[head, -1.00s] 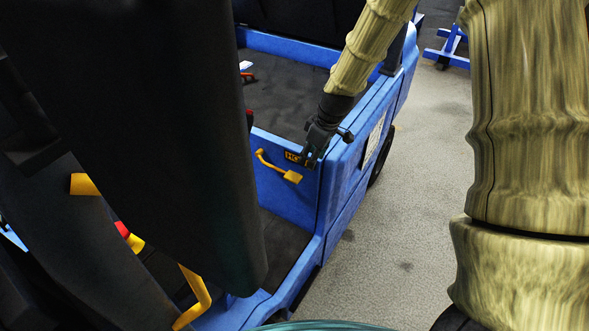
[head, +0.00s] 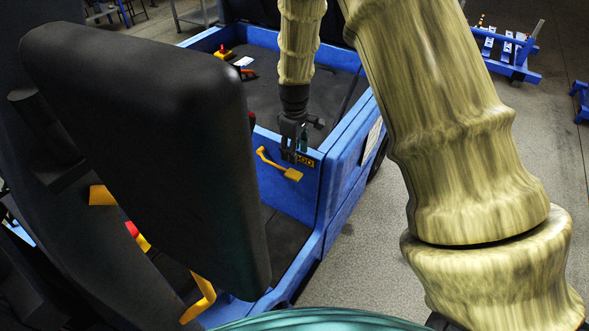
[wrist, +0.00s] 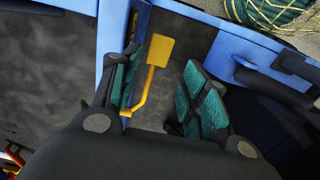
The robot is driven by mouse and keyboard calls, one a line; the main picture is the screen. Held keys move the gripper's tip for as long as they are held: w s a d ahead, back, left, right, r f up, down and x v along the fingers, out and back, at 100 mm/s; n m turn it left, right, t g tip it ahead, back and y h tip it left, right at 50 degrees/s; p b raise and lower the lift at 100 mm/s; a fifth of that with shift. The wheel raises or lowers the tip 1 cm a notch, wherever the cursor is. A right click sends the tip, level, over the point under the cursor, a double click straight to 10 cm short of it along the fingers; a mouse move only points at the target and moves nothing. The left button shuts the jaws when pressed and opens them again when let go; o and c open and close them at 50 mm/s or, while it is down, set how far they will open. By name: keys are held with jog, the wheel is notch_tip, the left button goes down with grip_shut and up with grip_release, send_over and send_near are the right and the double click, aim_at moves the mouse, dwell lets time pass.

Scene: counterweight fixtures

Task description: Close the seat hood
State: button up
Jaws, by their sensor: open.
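A large black padded slab (head: 150,150), which I take to be the seat or its hood, stands steeply tilted at the left of the head view. Behind it is a blue vehicle body (head: 340,170) with a dark, open-topped bay. A yellow lever with a flat pad (head: 280,165) sits on the blue panel beside a partly hidden black and yellow label. My gripper (head: 293,155) hangs over that panel near the lever. In the wrist view, the teal-padded fingers of my gripper (wrist: 160,72) are apart, with the yellow lever (wrist: 155,65) showing between them. Whether they touch it is unclear.
Another yellow handle (head: 203,298) shows below the slab. Red and yellow parts (head: 225,53) and a white item (head: 243,61) are in the bay. Grey floor (head: 375,240) is open right of the vehicle. A blue rack (head: 510,60) stands at the back right.

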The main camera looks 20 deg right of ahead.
aim_at(294, 174)
jog(key=shift+f+p, duration=1.8)
jog(key=shift+f, duration=2.95)
jog(key=shift+c, duration=0.2)
